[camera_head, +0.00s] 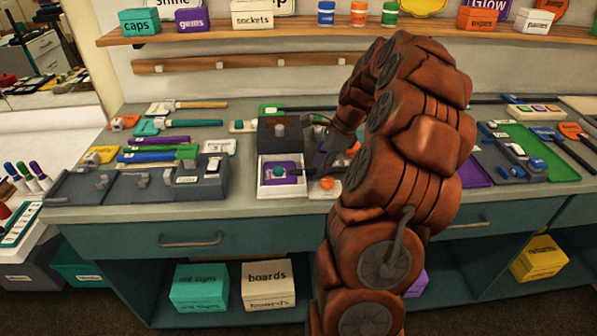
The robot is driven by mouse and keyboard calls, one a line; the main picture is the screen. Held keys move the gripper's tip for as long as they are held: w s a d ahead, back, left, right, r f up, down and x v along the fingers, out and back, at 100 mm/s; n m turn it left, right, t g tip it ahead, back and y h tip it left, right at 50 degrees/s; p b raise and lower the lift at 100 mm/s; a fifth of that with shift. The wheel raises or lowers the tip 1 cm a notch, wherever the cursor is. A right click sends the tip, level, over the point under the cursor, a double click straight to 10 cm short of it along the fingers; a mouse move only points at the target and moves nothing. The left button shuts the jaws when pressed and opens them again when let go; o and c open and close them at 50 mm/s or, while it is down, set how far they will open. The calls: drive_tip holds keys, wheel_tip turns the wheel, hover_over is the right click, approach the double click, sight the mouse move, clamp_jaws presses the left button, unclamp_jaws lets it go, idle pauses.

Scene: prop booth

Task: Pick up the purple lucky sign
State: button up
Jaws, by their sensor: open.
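No sign with a readable "lucky" shows. My gripper (322,158) is just right of the white box, low over the counter. It is open, small and dark in the picture, and partly hidden by my rust-brown arm. I see nothing held in it.
A dark grey block (280,133) stands behind the white box. A grey divided tray (140,184) and several tools lie to the left. A purple tray (472,174) and a green mat (540,150) lie to the right. A wooden shelf (300,30) runs above. My arm hides the counter's middle right.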

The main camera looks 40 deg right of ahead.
clamp_jaws()
idle(0.3)
drive_tip(key=shift+r, duration=0.15)
